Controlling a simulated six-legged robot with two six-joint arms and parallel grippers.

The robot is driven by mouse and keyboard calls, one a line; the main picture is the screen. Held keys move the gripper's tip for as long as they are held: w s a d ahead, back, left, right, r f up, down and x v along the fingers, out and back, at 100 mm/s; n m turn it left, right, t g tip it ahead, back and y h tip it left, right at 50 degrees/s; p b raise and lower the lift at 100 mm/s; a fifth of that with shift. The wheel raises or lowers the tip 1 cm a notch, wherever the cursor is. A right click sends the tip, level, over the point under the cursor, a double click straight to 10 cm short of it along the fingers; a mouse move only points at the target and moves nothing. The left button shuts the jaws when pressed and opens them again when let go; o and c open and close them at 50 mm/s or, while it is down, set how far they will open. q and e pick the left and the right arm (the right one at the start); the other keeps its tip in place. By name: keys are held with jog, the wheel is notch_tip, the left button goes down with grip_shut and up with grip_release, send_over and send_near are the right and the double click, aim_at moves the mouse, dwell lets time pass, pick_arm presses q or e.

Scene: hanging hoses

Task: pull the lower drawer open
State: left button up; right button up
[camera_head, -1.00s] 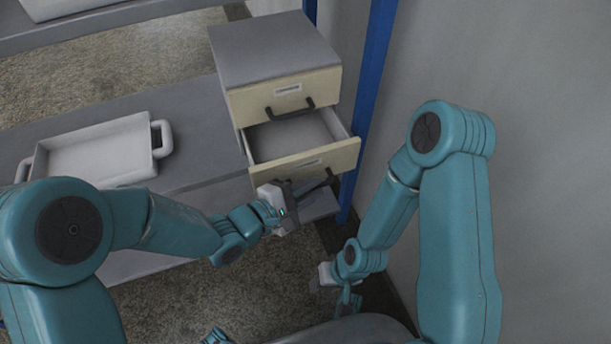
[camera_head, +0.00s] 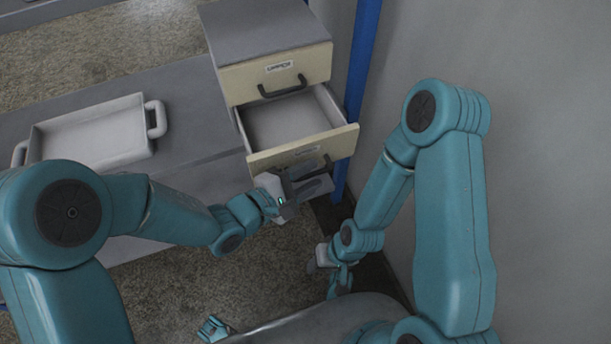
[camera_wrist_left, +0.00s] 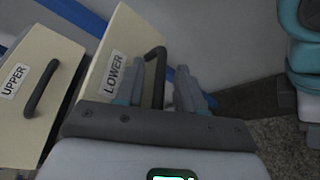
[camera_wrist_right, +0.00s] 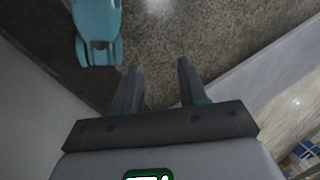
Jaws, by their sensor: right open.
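The lower drawer (camera_head: 303,146) of the small cabinet is pulled well out, showing its empty grey inside. Its cream front carries a "LOWER" label (camera_wrist_left: 113,76) and a dark bar handle (camera_wrist_left: 154,60) in the left wrist view. My left gripper (camera_head: 312,177) is at that front, fingers apart. In the left wrist view the handle shows between the open fingers (camera_wrist_left: 160,92); contact cannot be told. The upper drawer (camera_head: 276,75) is shut. My right gripper (camera_wrist_right: 156,82) is open and empty, low and to the right, above the floor.
A white tray (camera_head: 150,152) with handles lies on the grey bench (camera_head: 190,90) left of the cabinet (camera_head: 255,28). A blue post (camera_head: 360,70) and grey wall (camera_head: 540,120) stand to the right.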

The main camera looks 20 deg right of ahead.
pick_arm(q)
jog(key=p+v, duration=0.6)
jog(key=v, duration=1)
jog(key=shift+a, duration=0.2)
jog(key=shift+f, duration=0.1)
